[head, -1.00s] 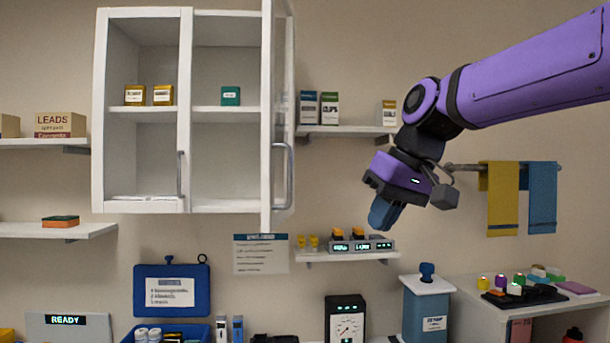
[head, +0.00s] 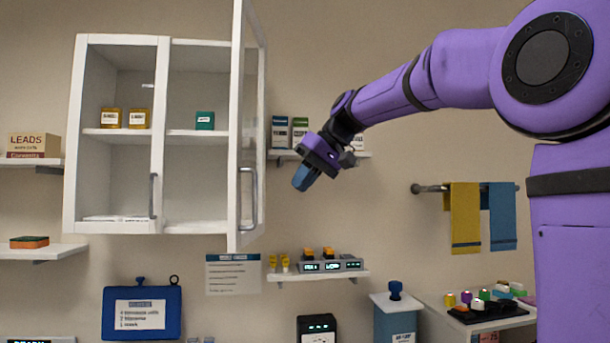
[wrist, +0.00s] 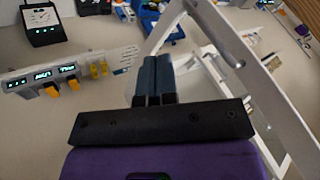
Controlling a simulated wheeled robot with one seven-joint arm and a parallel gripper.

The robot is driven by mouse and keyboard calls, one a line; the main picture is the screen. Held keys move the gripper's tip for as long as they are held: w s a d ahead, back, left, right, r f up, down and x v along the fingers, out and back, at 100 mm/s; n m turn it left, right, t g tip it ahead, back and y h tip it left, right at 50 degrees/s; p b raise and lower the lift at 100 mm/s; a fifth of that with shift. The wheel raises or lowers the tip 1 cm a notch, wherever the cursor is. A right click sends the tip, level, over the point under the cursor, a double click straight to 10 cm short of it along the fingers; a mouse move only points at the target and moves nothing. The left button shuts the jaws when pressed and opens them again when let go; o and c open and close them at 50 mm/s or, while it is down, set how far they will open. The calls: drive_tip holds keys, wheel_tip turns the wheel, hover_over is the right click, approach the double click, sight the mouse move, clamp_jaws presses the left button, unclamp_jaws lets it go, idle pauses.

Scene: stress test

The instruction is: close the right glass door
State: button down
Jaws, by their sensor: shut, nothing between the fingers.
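The white wall cabinet (head: 115,228) hangs at left in the head view. Its right glass door (head: 234,190) stands swung open toward me, seen nearly edge-on, with a grey bar handle (head: 254,200). The left door looks closed, with its handle (head: 153,195) near the middle post. My gripper (head: 302,180) is just right of the open door in the picture, angled down-left, with its blue fingers together and empty. In the wrist view the fingers (wrist: 154,72) point up the picture, and a white door frame (wrist: 255,85) crosses at right. I cannot tell whether they touch.
A shelf (head: 325,276) with small devices is below my gripper, and another shelf with boxes (head: 279,130) is behind it. Towels (head: 465,220) hang at right. A paper notice (head: 233,276) is on the wall below the door. Small boxes (head: 204,120) stand inside the cabinet.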

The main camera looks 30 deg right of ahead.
drive_tip(key=w+a+f, duration=0.2)
drive_tip(key=a+f, duration=0.2)
drive_tip(key=a, duration=0.2)
drive_tip(key=shift+a+f, duration=0.4)
drive_tip(key=shift+a, duration=0.1)
